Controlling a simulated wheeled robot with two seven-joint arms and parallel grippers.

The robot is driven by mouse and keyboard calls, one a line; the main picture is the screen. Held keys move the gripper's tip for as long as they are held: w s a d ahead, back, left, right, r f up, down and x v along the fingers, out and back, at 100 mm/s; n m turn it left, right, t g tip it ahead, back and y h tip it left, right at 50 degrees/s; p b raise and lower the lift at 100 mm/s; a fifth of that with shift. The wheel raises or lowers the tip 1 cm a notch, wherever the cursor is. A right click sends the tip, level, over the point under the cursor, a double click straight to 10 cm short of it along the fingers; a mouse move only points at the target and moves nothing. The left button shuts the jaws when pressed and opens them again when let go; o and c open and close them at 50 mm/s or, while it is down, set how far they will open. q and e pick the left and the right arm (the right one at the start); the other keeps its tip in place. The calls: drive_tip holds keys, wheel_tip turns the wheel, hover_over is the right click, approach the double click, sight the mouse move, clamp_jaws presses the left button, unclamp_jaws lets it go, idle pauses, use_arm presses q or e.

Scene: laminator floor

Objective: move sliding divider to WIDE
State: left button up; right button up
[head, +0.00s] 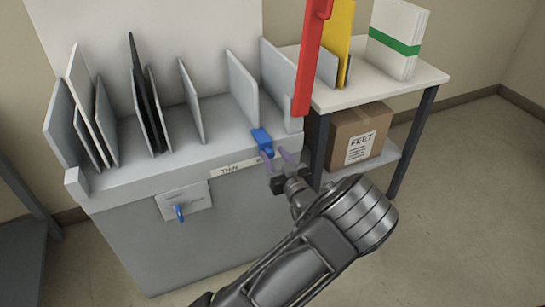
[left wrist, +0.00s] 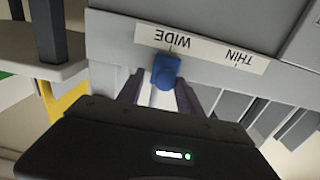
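The blue handle (head: 262,138) of the sliding divider sits at the front edge of the grey rack, at the right end of the label strip (head: 228,168). In the left wrist view the handle (left wrist: 166,70) lines up with the word WIDE (left wrist: 178,40), with THIN (left wrist: 238,56) to the right. My left gripper (head: 279,158) is just in front of the handle, fingers spread. In the left wrist view the handle shows at the tips, between the fingers; I cannot tell if they touch it. A grey upright panel (head: 243,85) stands behind the handle. My right gripper is out of view.
Several grey, white and black panels (head: 140,95) stand in the rack. A white-topped table (head: 420,80) with a cardboard box (head: 358,133) below stands at right. Floor at right is clear.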

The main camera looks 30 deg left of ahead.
use_arm(q)
drive_tip(key=shift+o, duration=0.6)
drive_tip(key=shift+s, duration=0.1)
drive_tip(key=v, duration=0.7)
drive_tip(key=shift+s+d, duration=0.2)
drive_tip(key=shift+d, duration=0.15)
drive_tip(key=s+d+f+m+g+h, duration=0.25)
drive_tip(key=s+f+h, duration=0.25)
drive_tip(key=f, duration=0.7)
drive_tip(key=s+d+f+m+g+h, duration=0.25)
drive_tip(key=s+f+h, duration=0.25)
drive_tip(key=f, duration=0.7)
drive_tip(key=s+d+f+m+g+h, duration=0.2)
drive_tip(key=s+d+f+h, duration=0.2)
drive_tip(key=s+d, duration=0.4)
drive_tip(key=s+d+r+m+g+h, duration=0.25)
drive_tip(key=s+d+h, duration=0.25)
drive_tip(key=s+d, duration=0.65)
wheel_tip(320, 180, up, 14)
drive_tip(key=p, duration=1.4)
drive_tip(key=shift+w+f+p, duration=0.15)
drive_tip(key=shift+w+p, duration=0.2)
